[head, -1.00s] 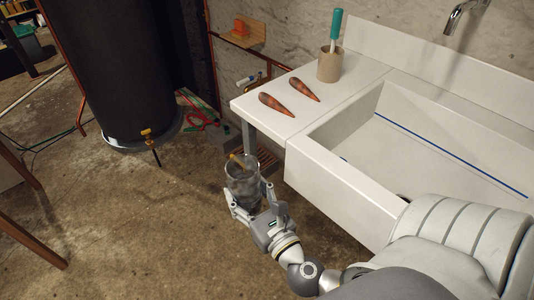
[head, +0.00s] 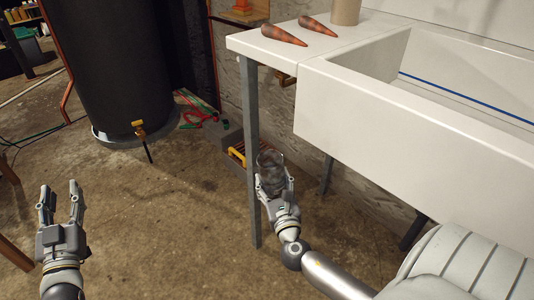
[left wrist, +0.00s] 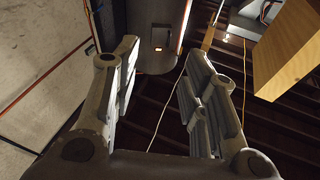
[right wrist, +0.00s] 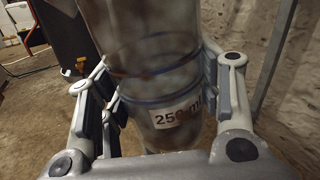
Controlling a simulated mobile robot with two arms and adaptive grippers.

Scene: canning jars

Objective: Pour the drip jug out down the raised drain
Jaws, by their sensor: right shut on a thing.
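The drip jug (head: 270,166) is a clear, greyish cylinder. My right gripper (head: 273,188) is shut around it and holds it roughly upright beside the grey counter leg, below the sink's height. In the right wrist view the jug (right wrist: 160,80) fills the space between the fingers, with a white "250 ml" label (right wrist: 178,115). Its contents cannot be made out. My left gripper (head: 60,203) is open and empty at the left, over the floor. I cannot clearly pick out the raised drain; a reddish slatted part (head: 236,146) shows low behind the jug, partly covered.
The white sink (head: 400,130) and counter (head: 262,47) overhang at the right, on a grey leg (head: 251,110). Two reddish cones (head: 284,36) lie on top. A black tank (head: 115,70) with a brass tap (head: 138,128) stands at the left. Open floor lies between.

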